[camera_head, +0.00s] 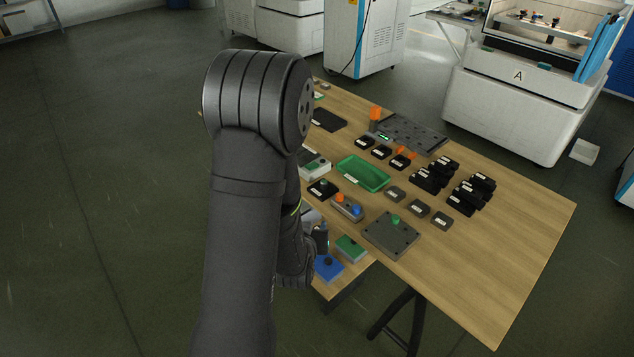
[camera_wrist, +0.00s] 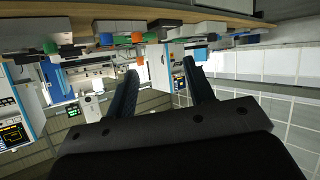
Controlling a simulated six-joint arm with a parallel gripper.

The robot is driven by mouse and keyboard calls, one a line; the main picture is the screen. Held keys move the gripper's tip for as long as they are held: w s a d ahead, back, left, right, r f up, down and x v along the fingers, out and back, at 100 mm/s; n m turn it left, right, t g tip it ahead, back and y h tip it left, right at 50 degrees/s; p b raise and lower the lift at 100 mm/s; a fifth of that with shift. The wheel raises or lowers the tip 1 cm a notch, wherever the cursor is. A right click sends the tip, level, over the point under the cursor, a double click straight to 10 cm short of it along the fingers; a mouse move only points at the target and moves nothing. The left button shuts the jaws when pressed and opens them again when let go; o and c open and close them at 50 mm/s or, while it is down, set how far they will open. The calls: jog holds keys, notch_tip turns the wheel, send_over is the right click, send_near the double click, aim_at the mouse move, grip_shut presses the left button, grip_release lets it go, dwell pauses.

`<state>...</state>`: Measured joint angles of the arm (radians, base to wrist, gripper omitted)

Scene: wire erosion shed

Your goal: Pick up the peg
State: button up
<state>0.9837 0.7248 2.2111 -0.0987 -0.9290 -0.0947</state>
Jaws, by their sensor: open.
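Several peg-like pieces stand on the wooden table, and I cannot tell which one is the peg. An orange upright piece (camera_head: 375,113) stands on a dark block at the back. Small orange pieces (camera_head: 401,150) are near a dark perforated plate. A green knob-like piece (camera_head: 395,219) stands on a grey square plate (camera_head: 390,238). My gripper (camera_wrist: 161,80) is open and empty in the wrist view, its two dark fingers apart. That view is upside down, with the table edge along the top. In the head view my arm mostly hides the gripper.
A green tray (camera_head: 363,174) sits mid-table, with several black blocks (camera_head: 428,181) to its right. A two-button box (camera_head: 347,207) lies near the front. The table's right end (camera_head: 510,240) is bare. A white machine (camera_head: 512,115) stands behind.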

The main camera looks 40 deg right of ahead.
jog(key=w+d+m+g+y, duration=0.1)
jog(key=w+d, duration=0.1)
jog(key=d, duration=0.3)
jog(key=w+d+f+m+g+y, duration=0.1)
jog(key=w+d+m+g+y, duration=0.1)
jog(key=d, duration=0.3)
jog(key=w+d+m+g+y, duration=0.1)
jog(key=w+d+m, duration=0.1)
jog(key=d, duration=0.3)
jog(key=shift+w+d+f+g, duration=0.15)
jog(key=shift+w+f+g, duration=0.05)
jog(key=shift+f+g, duration=0.1)
jog(key=w+d+r+m+g+y, duration=0.1)
jog(key=d+r+m+g+y, duration=0.15)
jog(key=d+r, duration=0.2)
jog(key=m+g+y, duration=0.1)
jog(key=m+y, duration=0.2)
jog(key=y, duration=0.1)
send_near(340, 195)
notch_tip(340, 195, down, 3)
jog(key=shift+s+a+f, duration=0.1)
jog(key=shift+s+a, duration=0.05)
jog(key=shift+a, duration=0.05)
jog(key=shift+w+f, duration=0.1)
jog(key=shift+f, duration=1.3)
jog(key=shift+w+f, duration=0.15)
jog(key=shift+f, duration=1.3)
jog(key=c, duration=1.1)
jog(key=shift+o, duration=0.2)
jog(key=shift+r, duration=0.15)
